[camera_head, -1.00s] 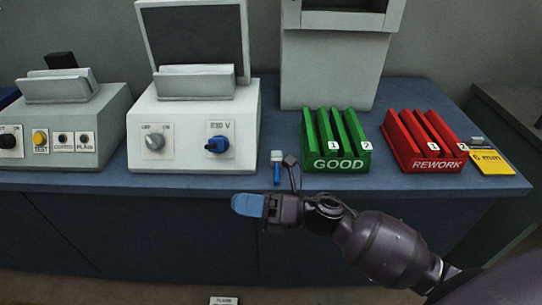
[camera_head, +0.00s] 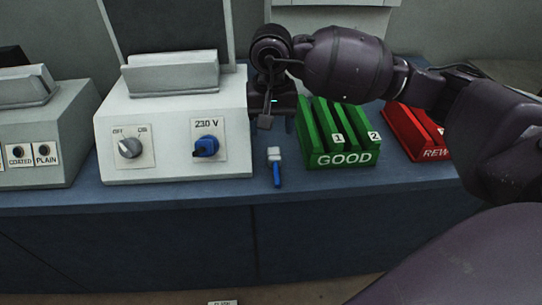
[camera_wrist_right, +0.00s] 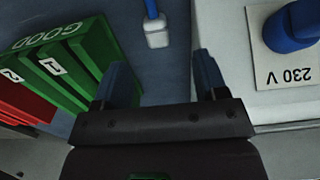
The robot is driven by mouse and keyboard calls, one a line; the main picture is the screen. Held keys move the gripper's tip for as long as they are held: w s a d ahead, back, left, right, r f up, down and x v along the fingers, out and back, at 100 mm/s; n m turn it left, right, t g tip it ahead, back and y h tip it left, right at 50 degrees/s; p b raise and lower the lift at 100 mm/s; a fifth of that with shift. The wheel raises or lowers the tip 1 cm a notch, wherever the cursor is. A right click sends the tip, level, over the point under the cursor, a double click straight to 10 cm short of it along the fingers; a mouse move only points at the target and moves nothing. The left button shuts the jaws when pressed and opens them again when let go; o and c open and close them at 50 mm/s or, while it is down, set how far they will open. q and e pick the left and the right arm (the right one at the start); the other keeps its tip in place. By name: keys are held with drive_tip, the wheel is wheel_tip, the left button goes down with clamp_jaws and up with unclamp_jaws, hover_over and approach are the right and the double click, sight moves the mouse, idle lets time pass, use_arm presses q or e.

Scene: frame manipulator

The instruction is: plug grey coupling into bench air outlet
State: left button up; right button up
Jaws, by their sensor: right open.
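A small light grey block with a blue stem (camera_head: 275,160) lies on the bench near the front edge, between the white 230 V box and the green rack; it may be the grey coupling. It also shows at the top of the right wrist view (camera_wrist_right: 156,32). My right gripper (camera_wrist_right: 162,78) is open, with nothing between its fingers, and the grey block lies beyond the fingertips. In the head view the right gripper (camera_head: 284,108) is above the bench behind the block, its fingers not clearly visible. I cannot make out an air outlet. My left gripper is not in view.
The white box (camera_head: 172,125) with a blue plug-like knob (camera_head: 206,146) stands left of the gripper. The green GOOD rack (camera_head: 340,150) is close on the right, with the red REWORK rack (camera_head: 418,140) beyond, partly behind my arm. The bench front (camera_head: 190,195) is clear.

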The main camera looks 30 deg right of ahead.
drive_tip(key=shift+f, duration=0.1)
hover_over(272, 157)
wheel_tip(272, 157, down, 4)
drive_tip(key=shift+f+b, duration=0.25)
drive_tip(key=shift+b, duration=0.05)
drive_tip(key=shift+f, duration=0.45)
